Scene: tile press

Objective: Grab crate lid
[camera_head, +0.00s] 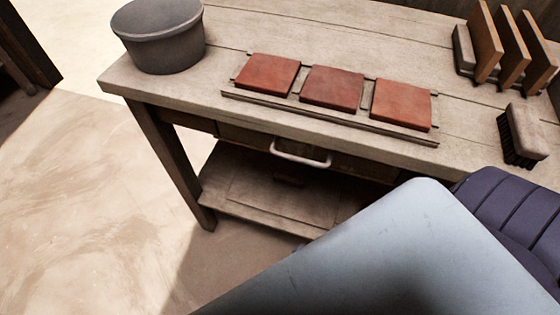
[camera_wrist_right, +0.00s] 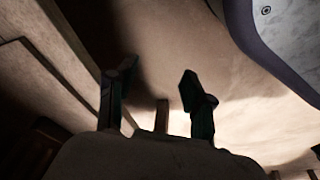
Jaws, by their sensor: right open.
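I cannot make out a crate or a crate lid in either view. My right gripper (camera_wrist_right: 157,85) shows in the right wrist view, with its two dark fingers spread apart and nothing between them. It does not show in the head view. My left gripper is in neither view.
A wooden workbench (camera_head: 225,62) bears a grey round tub (camera_head: 165,48), three red tiles (camera_head: 332,87) in a rail frame, a brush (camera_head: 525,133) and upright brown boards (camera_head: 512,50). Below are a drawer handle (camera_head: 300,157) and a shelf (camera_head: 262,192). The floor (camera_head: 70,200) at left is clear.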

